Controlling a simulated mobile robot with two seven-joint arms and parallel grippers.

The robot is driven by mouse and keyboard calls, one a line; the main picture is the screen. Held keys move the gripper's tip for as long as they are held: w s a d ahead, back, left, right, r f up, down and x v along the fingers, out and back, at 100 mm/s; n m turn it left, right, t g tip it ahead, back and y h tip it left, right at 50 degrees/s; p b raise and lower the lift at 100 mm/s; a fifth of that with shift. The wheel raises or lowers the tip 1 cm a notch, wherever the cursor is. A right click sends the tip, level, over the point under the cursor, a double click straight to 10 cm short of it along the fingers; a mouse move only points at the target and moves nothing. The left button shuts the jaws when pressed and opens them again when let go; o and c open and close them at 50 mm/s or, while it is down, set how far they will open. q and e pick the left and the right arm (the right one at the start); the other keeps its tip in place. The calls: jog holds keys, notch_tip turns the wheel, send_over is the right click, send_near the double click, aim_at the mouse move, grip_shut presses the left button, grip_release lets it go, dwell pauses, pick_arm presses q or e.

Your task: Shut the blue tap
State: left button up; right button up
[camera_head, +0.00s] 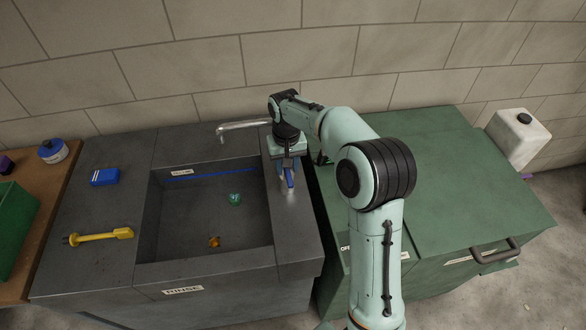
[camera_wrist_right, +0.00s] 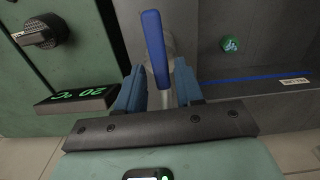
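The blue tap lever (camera_head: 289,178) is on the right edge of the grey rinse sink (camera_head: 295,245). In the right wrist view the lever (camera_wrist_right: 155,48) is a long flat blue bar above a pale metal body. My right gripper (camera_head: 287,163) reaches down over it. In the right wrist view its two blue-grey fingers (camera_wrist_right: 160,80) stand apart, one on each side of the lever's lower end, with small gaps visible; I cannot tell whether either touches. A metal spout (camera_head: 243,126) extends left over the sink's back edge. My left gripper is not in view.
A green cap-like item (camera_head: 235,199) and an orange item (camera_head: 214,242) lie in the basin. A blue block (camera_head: 104,177) and a yellow tool (camera_head: 100,236) lie left of it. A green cabinet (camera_head: 460,185) stands right; a dial (camera_wrist_right: 40,35) shows in the wrist view.

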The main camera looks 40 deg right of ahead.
jog(key=r+p, duration=0.2)
jog(key=r, duration=0.3)
jog(key=shift+w, duration=0.2)
jog(key=shift+w+r, duration=0.1)
jog(key=shift+r, duration=0.4)
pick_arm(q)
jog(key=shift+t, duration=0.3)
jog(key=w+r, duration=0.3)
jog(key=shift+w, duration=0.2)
pick_arm(e)
jog(key=shift+s, duration=0.3)
notch_tip(320, 180, up, 14)
jog(key=shift+f, duration=0.25)
